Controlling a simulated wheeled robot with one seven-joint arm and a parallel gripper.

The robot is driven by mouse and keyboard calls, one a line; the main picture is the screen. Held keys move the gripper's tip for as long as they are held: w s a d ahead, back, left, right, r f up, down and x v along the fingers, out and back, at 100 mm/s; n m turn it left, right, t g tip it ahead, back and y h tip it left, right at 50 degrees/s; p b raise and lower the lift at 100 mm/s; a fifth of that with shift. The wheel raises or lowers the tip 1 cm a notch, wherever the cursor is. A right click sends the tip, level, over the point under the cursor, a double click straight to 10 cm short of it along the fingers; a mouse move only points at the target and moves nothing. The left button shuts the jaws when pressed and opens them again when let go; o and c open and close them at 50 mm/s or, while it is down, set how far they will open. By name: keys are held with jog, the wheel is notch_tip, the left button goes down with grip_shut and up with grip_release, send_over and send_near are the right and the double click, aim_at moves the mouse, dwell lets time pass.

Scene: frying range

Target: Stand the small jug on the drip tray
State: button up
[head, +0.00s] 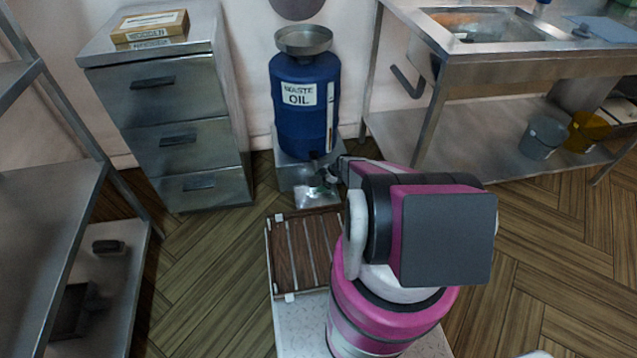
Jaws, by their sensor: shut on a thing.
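My gripper (322,178) reaches out to the front of the blue waste oil drum (290,125). It is shut on a small shiny metal vessel, which looks like the small jug (312,198). The jug is small and partly hidden by the gripper. A grey metal ledge below the drum's front, which looks like the drip tray (289,176), is just behind and left of the jug. I cannot tell whether the jug touches it or hangs above it.
A wide metal funnel (304,40) sits on the drum. A steel drawer cabinet (165,110) with a wooden box (150,27) stands at left. A sink bench (520,75) with a grey bucket (543,138) below is at right. Floor between cabinet and drum is clear.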

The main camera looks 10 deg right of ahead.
jog(key=o, duration=0.8)
jog(key=shift+f, duration=0.1)
jog(key=v, duration=1.2)
jog(key=s+a+r+m+h, duration=0.3)
jog(key=s+r+m, duration=0.3)
jog(key=r, duration=0.6)
jog(key=s+a+r+m+h, duration=0.3)
jog(key=s+r+m, duration=0.3)
jog(key=s+r, duration=0.3)
jog(key=s+a+r+m+h, duration=0.3)
jog(key=s+r+m, duration=0.3)
jog(key=r, duration=0.9)
jog(key=shift+s+a+r, duration=0.2)
jog(key=shift+s+a, duration=0.05)
jog(key=shift+s, duration=0.35)
jog(key=shift+s+a+r, duration=0.2)
jog(key=shift+s+a, duration=0.1)
jog(key=shift+s, duration=0.3)
